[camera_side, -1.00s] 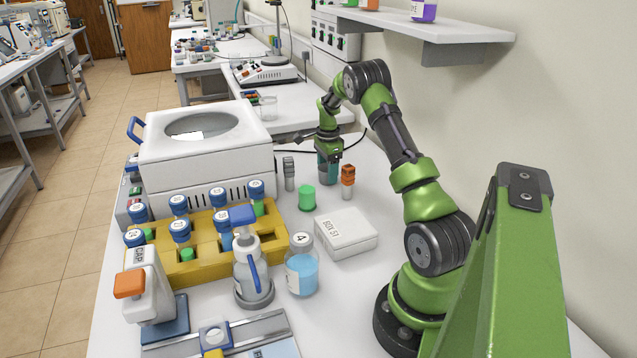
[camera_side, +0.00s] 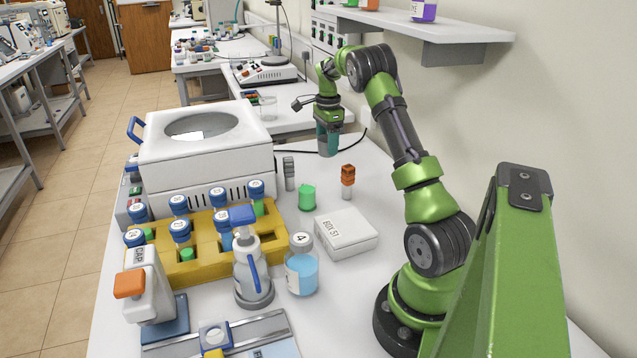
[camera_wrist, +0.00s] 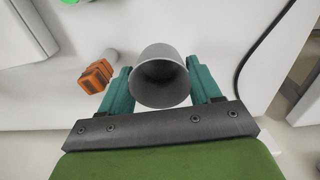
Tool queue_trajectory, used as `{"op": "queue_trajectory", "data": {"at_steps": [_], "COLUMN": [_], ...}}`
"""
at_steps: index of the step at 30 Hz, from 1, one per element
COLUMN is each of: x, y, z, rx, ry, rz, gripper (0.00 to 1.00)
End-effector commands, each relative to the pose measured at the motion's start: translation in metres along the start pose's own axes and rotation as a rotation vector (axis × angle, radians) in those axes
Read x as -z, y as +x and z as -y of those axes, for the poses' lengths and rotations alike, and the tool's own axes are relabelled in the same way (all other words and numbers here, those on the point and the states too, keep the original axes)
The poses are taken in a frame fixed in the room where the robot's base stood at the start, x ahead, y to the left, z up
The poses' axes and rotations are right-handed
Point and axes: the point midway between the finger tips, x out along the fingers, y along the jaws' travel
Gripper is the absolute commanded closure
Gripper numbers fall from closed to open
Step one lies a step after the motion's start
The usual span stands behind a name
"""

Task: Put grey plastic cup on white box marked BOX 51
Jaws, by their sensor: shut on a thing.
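My gripper (camera_side: 328,143) is at the back of the white bench, behind the orange-capped tube, with its teal fingers pointing down. In the wrist view my gripper (camera_wrist: 161,84) has its two fingers pressed on opposite sides of the grey plastic cup (camera_wrist: 160,62). The cup's open mouth faces the camera and its inside looks empty. In the side view the cup is mostly hidden by the fingers. The white box marked BOX 51 (camera_side: 350,235) lies flat on the bench nearer the side camera, its lid bare. My gripper and the cup are well apart from it.
The orange-capped tube (camera_side: 348,181) and a green-topped container (camera_side: 307,197) stand between my gripper and the box. A grey-capped tube (camera_side: 289,173) is beside the white centrifuge (camera_side: 207,160). Bottle 4 (camera_side: 302,270) and a yellow rack (camera_side: 272,241) are left of the box. A wall shelf (camera_side: 440,35) hangs above.

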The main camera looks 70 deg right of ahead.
Motion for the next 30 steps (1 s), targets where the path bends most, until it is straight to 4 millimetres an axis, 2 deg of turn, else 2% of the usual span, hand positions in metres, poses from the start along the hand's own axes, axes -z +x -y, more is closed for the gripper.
{"op": "queue_trajectory", "data": {"at_steps": [2, 5, 9, 12, 17, 21, 24, 27, 30], "x": [-0.004, -0.017, -0.037, -0.050, -0.067, -0.076, -0.080, -0.081, -0.080], "y": [-0.020, -0.050, -0.077, -0.086, -0.087, -0.077, -0.065, -0.053, -0.043], "z": [0.002, -0.011, -0.050, -0.085, -0.142, -0.190, -0.219, -0.241, -0.253], "rx": [0.006, 0.007, 0.005, 0.003, 0.003, 0.004, 0.003, 0.002, 0.001], "ry": [-0.008, -0.024, -0.035, -0.034, -0.026, -0.013, -0.002, 0.015, 0.033], "rz": [0.000, 0.002, 0.004, 0.002, 0.001, 0.000, 0.000, -0.001, 0.000], "gripper": [0.66, 0.66, 0.66, 0.66, 0.66, 0.66, 0.66, 0.66, 0.66]}}
